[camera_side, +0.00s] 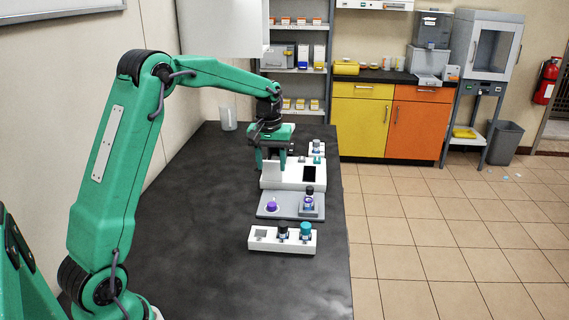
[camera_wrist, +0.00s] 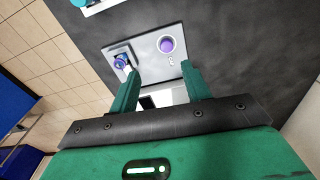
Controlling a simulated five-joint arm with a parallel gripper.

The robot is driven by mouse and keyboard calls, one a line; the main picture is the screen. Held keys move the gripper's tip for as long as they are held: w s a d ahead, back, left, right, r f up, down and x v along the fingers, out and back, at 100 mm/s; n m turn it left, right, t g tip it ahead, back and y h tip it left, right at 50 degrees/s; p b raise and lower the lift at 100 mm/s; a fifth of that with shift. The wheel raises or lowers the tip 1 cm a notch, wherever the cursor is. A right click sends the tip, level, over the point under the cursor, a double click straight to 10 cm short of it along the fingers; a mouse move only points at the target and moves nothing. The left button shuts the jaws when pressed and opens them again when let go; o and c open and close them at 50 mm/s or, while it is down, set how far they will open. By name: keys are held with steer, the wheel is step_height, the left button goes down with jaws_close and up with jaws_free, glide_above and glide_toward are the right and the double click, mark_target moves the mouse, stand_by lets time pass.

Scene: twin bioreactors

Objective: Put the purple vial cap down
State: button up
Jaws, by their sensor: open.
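The purple vial cap (camera_side: 271,206) rests on the left part of a grey plate (camera_side: 288,213). The wrist view shows this cap (camera_wrist: 166,45) too, seated in a pale round ring. A vial with purple on it and a dark top (camera_side: 309,200) stands in a holder on the plate's right part; it also shows in the wrist view (camera_wrist: 121,61). My gripper (camera_side: 271,166) is open and empty, above and behind the plate, apart from the cap. In the wrist view, my gripper's fingers (camera_wrist: 160,72) are spread, with the cap beyond their tips.
A white device with a dark screen (camera_side: 296,174) stands behind the plate, close to my gripper. A white rack (camera_side: 282,246) in front holds a black-capped and a teal-capped vial. A clear beaker (camera_side: 228,119) stands at the back left. The table's left side is bare.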

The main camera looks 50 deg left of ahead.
steer(key=s+d+r+m+t, duration=0.3)
steer(key=s+d+r+m, duration=0.1)
steer(key=s+d+r, duration=0.7)
steer(key=s+d+f+m+t, duration=0.1)
steer(key=s+d+m, duration=0.1)
steer(key=s, duration=0.5)
steer(key=s+d+f+m+t, duration=0.1)
steer(key=s+d+f+m, duration=0.1)
steer(key=s, duration=0.6)
steer(key=shift+s+d, duration=0.3)
steer(key=shift+d, duration=0.6)
